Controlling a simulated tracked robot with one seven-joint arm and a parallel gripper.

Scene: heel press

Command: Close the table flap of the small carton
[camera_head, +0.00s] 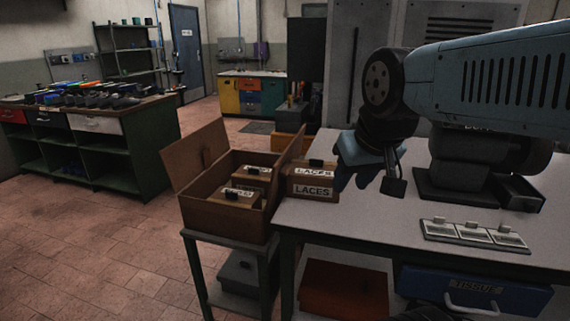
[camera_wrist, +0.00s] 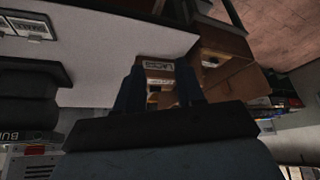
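The small carton (camera_head: 222,220) is an open brown box on a low stand at the left end of the table. Its left flap (camera_head: 195,155) stands up and leans outward. Its table-side flap (camera_head: 288,155) also stands up, tilted toward the table. Inside are laces boxes (camera_head: 241,195) with white labels. Another laces box (camera_head: 312,187) stands on the table, just right of the carton. My gripper (camera_head: 356,178) is above the table, right of that box and apart from the flap. In the wrist view its two fingers (camera_wrist: 160,76) are spread with nothing held.
The white table (camera_head: 340,222) has a labelled three-part tray (camera_head: 475,233) near its front right. A green workbench (camera_head: 150,150) stands far left. Floor left of the carton is clear.

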